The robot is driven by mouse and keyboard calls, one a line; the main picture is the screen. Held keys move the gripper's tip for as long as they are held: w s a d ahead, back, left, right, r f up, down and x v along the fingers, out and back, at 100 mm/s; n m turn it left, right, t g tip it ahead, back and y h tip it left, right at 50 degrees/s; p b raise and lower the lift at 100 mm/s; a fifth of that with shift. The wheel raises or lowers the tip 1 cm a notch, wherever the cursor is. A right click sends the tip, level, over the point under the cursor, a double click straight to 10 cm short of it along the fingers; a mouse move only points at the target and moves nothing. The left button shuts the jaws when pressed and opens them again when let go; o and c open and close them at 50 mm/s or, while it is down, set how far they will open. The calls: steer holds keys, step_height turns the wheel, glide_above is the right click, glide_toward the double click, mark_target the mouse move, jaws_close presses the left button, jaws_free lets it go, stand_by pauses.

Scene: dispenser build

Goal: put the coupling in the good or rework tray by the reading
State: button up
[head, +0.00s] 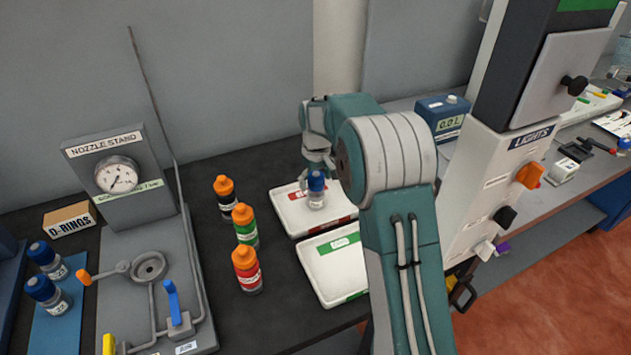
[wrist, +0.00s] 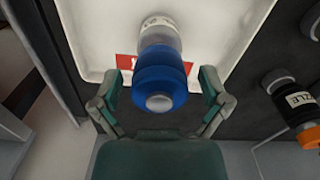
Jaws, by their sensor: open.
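The coupling (head: 316,190), with a blue top and a pale clear body, stands upright in the white tray with a red label (head: 284,228). The white tray with a green label (head: 318,281) lies nearer and is empty. My gripper (head: 317,170) is above the coupling. In the wrist view my open gripper (wrist: 158,92) has one finger on each side of the blue top (wrist: 160,78), with gaps showing. The gauge (head: 117,175) on the nozzle stand has a needle, but its reading is too small to tell.
Several bottles with orange caps (head: 246,270) stand left of the trays. Two more blue-topped pieces (head: 47,293) stand on a blue mat at far left. A white panel marked LIGHTS (head: 490,180) stands right of my arm. Dark bench top is free between stand and bottles.

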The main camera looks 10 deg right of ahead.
step_height(320, 180, up, 12)
steer(key=s+r+t, duration=0.1)
steer(key=s+r, duration=0.5)
steer(key=s, duration=0.1)
steer(key=s+f+m+t, duration=0.2)
steer(key=s+m+t, duration=0.2)
steer(key=s, duration=2.4)
steer(key=shift+s+t, duration=0.2)
steer(key=shift+t, duration=0.1)
